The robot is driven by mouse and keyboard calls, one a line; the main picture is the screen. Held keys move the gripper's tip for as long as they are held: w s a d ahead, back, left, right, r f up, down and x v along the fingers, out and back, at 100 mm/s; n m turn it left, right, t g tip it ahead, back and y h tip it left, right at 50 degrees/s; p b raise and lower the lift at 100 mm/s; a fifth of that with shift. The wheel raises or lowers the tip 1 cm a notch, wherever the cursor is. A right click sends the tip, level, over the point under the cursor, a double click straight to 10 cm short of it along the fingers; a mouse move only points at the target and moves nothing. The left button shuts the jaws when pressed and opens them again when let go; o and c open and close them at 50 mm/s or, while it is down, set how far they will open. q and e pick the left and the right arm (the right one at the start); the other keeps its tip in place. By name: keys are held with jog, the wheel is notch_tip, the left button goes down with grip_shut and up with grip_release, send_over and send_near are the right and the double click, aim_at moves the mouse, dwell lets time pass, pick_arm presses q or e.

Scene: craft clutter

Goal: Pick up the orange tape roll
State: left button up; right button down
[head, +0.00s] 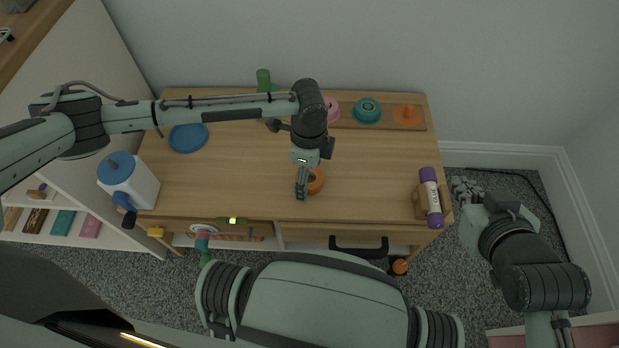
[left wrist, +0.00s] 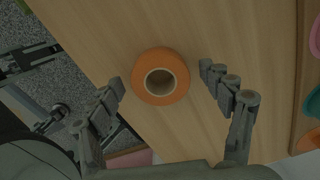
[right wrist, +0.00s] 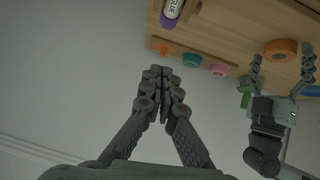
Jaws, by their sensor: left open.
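The orange tape roll (head: 317,181) lies flat on the wooden table, partly hidden by my left gripper in the head view. My left gripper (head: 302,190) is above it, pointing down. In the left wrist view the tape roll (left wrist: 160,76) shows between the fingers of my open left gripper (left wrist: 163,87), with a gap on both sides. The tape roll (right wrist: 281,48) also shows in the right wrist view beside my left gripper. My right gripper (head: 466,188) is off the table's right edge, away from the roll. In the right wrist view its fingertips (right wrist: 161,75) are close together with nothing between them.
A purple glue stick (head: 431,197) lies on a wooden block at the right edge. Pink, teal (head: 367,110) and orange (head: 407,114) pieces sit on a board at the back. A blue plate (head: 188,137) and a white pitcher (head: 131,184) are at the left. The table around the roll is clear.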

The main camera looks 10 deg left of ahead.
pick_arm(q)
jog(key=c, duration=1.2)
jog(key=shift+r, duration=0.15)
